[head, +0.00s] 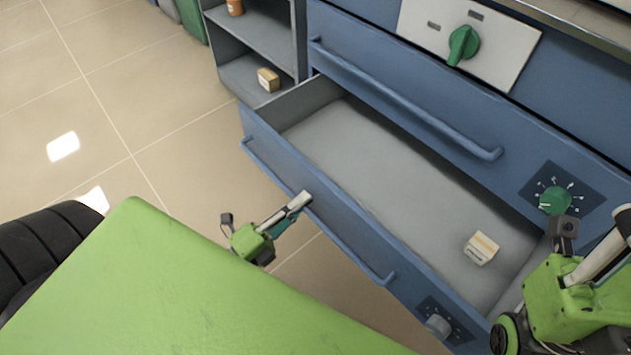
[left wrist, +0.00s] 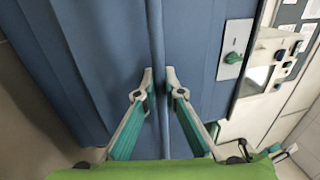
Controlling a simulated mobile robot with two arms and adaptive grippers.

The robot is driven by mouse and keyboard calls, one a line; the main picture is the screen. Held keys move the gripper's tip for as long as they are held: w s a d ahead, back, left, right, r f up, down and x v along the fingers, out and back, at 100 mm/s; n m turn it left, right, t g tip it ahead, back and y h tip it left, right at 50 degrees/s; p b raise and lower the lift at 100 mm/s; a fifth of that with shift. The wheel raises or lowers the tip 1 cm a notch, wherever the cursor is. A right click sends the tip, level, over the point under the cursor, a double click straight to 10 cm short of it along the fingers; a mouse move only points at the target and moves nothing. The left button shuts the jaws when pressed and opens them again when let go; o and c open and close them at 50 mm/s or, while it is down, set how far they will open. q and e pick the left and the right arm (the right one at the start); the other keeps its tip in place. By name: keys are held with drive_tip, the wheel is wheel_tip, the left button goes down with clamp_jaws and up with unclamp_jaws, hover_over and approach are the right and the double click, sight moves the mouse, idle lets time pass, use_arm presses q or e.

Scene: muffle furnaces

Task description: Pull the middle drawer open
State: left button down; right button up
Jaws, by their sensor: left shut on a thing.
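The blue middle drawer (head: 330,205) stands pulled out from the cabinet, its grey inside showing from above. Its long blue handle bar (head: 349,249) runs along the front. My left gripper (head: 302,198) is at this bar, about midway along it. In the left wrist view, the handle bar (left wrist: 157,35) passes between the two fingertips of the left gripper (left wrist: 159,76), which are shut on it. A small white and tan box (head: 481,248) lies in the drawer towards the right end. My right gripper (head: 612,240) is at the right edge, partly cut off; its jaws cannot be made out.
Above is another closed blue drawer with a handle (head: 410,105), and a panel with a green knob (head: 463,45). A grey shelf (head: 255,75) at the left holds a small box (head: 268,79) and an orange bottle (head: 235,7). Tiled floor (head: 130,100) is clear at the left.

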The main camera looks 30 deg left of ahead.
use_arm(q)
drive_tip(key=shift+s+a, duration=0.25)
drive_tip(key=shift+s, duration=0.4)
drive_tip(key=c, duration=2.1)
unclamp_jaws()
drive_tip(key=shift+c, duration=0.2)
drive_tip(key=v, duration=1.2)
drive_tip(key=shift+f, duration=0.1)
